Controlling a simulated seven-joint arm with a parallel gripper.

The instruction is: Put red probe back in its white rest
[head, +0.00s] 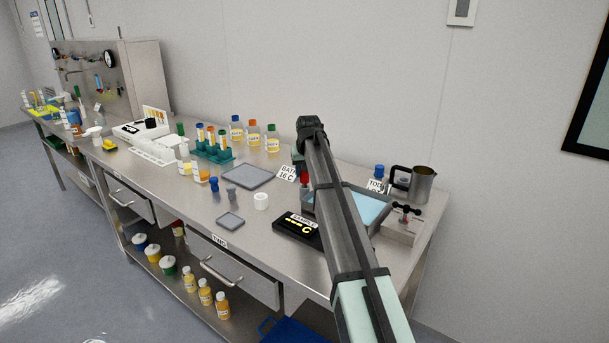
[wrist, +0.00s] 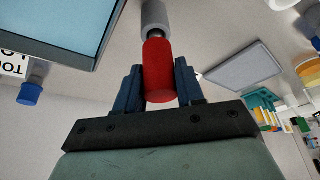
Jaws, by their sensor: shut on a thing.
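The red probe (wrist: 159,72) is between the two dark blue fingers of my gripper (wrist: 158,66) in the wrist view. The gripper is shut on its red part. A narrow metal neck and a light grey cylinder (wrist: 155,14) continue beyond the red part and leave the frame. In the head view the red end (head: 304,179) shows just left of my arm, which hides most of the gripper. A short white cylinder (head: 261,201), which looks like the white rest, stands on the bench left of the red end, apart from it.
A black sample box (head: 297,229) lies near the front edge. A tray with a blue surface (head: 371,207) is right of my arm, with a metal jug (head: 415,184) behind. Grey trays (head: 247,176) and small bottles stand left. Some bare bench surrounds the white cylinder.

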